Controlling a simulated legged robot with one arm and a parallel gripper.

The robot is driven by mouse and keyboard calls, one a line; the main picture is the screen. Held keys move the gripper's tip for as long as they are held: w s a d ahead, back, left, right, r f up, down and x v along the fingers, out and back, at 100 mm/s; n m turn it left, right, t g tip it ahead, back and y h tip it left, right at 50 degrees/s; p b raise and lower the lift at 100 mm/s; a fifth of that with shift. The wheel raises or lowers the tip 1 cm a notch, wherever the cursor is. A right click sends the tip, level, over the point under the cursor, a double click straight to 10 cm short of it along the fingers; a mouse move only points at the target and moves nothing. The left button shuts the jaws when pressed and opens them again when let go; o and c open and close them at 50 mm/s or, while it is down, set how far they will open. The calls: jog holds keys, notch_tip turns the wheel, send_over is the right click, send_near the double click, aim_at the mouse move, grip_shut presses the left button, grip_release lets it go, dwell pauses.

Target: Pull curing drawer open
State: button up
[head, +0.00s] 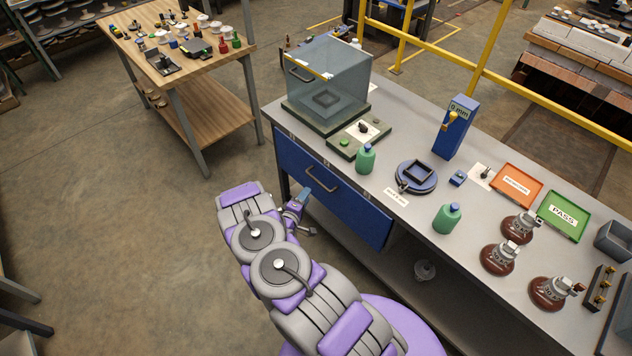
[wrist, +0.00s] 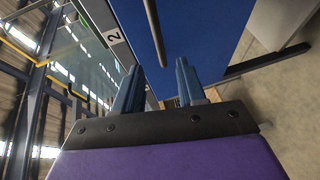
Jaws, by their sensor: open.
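The blue drawer front (head: 345,207) sits under the grey workbench top and looks flush with the bench's front edge. Its bar handle (head: 321,181) is grey and near the left end of the front. My gripper (head: 303,196) is in front of the drawer, just below and left of the handle in the head view. In the wrist view the blue drawer front (wrist: 195,40) fills the upper middle, and the handle (wrist: 155,35) runs down toward the gap between the fingers. My gripper (wrist: 158,78) is open and empty there, with the handle seen beyond its tips.
On the workbench (head: 402,175) stand a clear box (head: 328,85), green bottles (head: 365,158), a blue stand (head: 457,125), trays (head: 563,215) and brown insulators (head: 498,258). A wooden table (head: 180,80) is at the back left. The floor left of my arm is clear.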

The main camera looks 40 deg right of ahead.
aim_at(316, 179)
jog(key=b+x, duration=0.1)
jog(key=x, duration=0.9)
jog(key=shift+w+d+f, duration=0.1)
jog(key=shift+w+d, duration=0.2)
jog(key=shift+a, duration=0.1)
grip_shut()
